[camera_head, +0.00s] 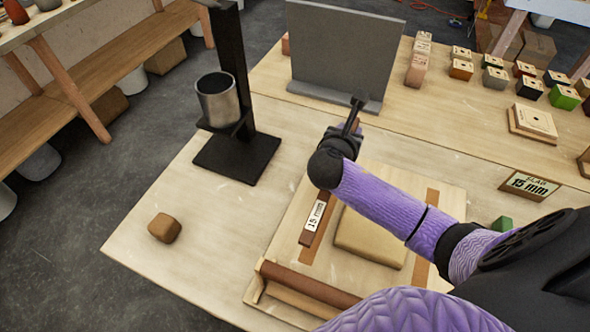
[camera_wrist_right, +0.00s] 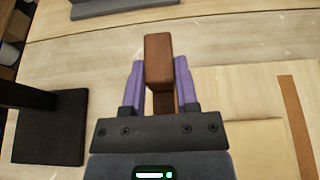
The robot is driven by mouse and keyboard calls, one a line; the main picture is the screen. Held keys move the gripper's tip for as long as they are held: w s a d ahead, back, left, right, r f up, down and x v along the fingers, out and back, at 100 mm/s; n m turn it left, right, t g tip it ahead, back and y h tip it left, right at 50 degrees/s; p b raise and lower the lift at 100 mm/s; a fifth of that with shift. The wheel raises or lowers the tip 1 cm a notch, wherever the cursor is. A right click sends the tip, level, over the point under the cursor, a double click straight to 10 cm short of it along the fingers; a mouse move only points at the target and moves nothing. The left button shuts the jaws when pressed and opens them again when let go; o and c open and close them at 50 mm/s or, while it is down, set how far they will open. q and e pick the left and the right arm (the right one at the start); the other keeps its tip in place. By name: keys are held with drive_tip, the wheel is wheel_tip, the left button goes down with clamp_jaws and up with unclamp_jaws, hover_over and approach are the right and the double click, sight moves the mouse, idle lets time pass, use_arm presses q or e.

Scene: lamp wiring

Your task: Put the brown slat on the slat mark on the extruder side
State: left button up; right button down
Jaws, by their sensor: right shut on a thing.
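My right gripper (camera_wrist_right: 160,88) is shut on the brown slat (camera_wrist_right: 158,58), which stands out between its purple fingers in the wrist view. In the head view the slat (camera_head: 307,236) shows below the gripper with a white "15 mm" label, lying over or just above the left, extruder-side mark (camera_head: 322,241). I cannot tell whether it touches the board. The mark's orange-brown strip shows along the slat's right edge. The extruder (camera_head: 231,85), a black stand with a metal cylinder, stands at the left. My left gripper is not in view.
A tan slab (camera_head: 368,238) lies on the board, with the other strip mark (camera_head: 430,200) right of it. A brown roller (camera_head: 308,284) lies in front. A grey panel (camera_head: 342,50) stands behind. A brown lump (camera_head: 165,228) sits at left; several coloured blocks stand at back right.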

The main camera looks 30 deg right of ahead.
wheel_tip(320, 180, down, 10)
drive_tip(key=b, duration=0.4)
drive_tip(key=shift+s+d+b, duration=0.1)
drive_tip(key=shift+b, duration=0.25)
drive_tip(key=shift+r, duration=0.1)
drive_tip(key=c, duration=0.6)
unclamp_jaws()
drive_tip(key=shift+o, duration=1.2)
